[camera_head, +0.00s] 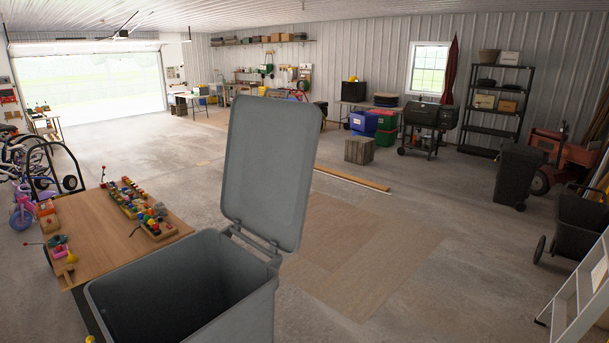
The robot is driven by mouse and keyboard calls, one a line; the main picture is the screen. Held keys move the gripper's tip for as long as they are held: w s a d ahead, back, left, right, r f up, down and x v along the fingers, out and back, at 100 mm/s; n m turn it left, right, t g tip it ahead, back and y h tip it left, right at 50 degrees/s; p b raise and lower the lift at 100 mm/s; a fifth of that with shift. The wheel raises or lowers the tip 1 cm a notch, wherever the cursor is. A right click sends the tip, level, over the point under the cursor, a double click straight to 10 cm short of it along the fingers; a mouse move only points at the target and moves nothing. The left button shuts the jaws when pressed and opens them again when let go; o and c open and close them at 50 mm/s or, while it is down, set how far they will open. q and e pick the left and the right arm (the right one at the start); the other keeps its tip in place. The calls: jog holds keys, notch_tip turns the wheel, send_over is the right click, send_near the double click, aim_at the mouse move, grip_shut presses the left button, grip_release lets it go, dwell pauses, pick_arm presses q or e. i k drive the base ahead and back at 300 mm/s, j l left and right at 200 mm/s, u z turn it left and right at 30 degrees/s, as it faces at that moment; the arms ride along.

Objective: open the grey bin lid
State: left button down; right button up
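The grey bin (190,285) stands close in front of me at the bottom of the head view, its dark inside showing from above. Its grey lid (268,165) is swung up and stands nearly upright on the hinge at the bin's right rim. The lid is clear of the opening. Neither of my grippers shows in the view, and nothing is seen touching the lid. The lower part of the bin is cut off by the picture's edge.
A wooden table (100,240) with colourful toys is left of the bin. A white ladder (580,295) leans in at the lower right. A black bin (518,175) stands farther right. The concrete floor right of the grey bin is mostly clear.

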aim_at(272, 150)
jog(key=i+l+u, duration=0.15)
jog(key=i+l, duration=0.15)
jog(key=i+l+u, duration=0.15)
jog(key=i+l, duration=0.15)
jog(key=i+l+u, duration=0.15)
jog(key=l, duration=0.35)
jog(key=i+l+u, duration=0.15)
jog(key=i+l, duration=0.2)
jog(key=l, duration=0.1)
